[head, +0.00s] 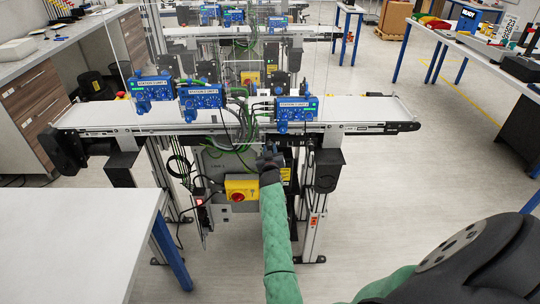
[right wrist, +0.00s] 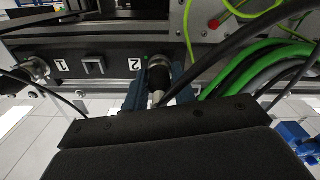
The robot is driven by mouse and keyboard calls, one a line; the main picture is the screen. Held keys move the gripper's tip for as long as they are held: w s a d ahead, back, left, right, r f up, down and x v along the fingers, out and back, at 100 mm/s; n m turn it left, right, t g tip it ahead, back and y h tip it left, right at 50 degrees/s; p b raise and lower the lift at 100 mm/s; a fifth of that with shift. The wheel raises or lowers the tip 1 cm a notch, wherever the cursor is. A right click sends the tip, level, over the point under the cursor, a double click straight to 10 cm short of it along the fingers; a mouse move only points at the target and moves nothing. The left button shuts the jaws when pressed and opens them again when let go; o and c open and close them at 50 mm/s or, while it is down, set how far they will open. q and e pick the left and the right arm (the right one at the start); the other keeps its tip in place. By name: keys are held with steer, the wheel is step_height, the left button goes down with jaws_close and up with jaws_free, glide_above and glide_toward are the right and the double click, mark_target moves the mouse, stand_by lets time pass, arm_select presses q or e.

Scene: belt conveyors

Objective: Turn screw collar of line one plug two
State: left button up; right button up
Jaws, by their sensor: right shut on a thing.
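In the right wrist view, plug two is a black connector with a ribbed collar (right wrist: 159,75) and a metal end, in the dark socket panel (right wrist: 108,63) beside the label "2". My right gripper (right wrist: 157,88) has its blue fingers on both sides of this plug and is shut on its collar. Plug one (right wrist: 34,70) sits to the left by the label "1". In the head view my right gripper (head: 270,157) reaches the front underside of the nearest conveyor (head: 360,114), where it hides the plug. My left gripper is out of view.
Green cables (right wrist: 248,78) and a black cable run close to the right of the gripper. In the head view a yellow box with a red switch (head: 241,188) is just below left of it. A white table (head: 75,235) stands at the front left. Floor is free at right.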

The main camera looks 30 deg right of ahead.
steer(key=n+b, duration=0.1)
steer(key=n, duration=0.1)
steer(key=shift+f+n+b, duration=0.2)
steer(key=shift+n+b, duration=0.2)
steer(key=n+b, duration=0.2)
steer(key=n, duration=0.3)
steer(key=n+b, duration=0.1)
steer(key=n, duration=0.2)
steer(key=shift+r, duration=0.1)
steer(key=shift+n, duration=3.4)
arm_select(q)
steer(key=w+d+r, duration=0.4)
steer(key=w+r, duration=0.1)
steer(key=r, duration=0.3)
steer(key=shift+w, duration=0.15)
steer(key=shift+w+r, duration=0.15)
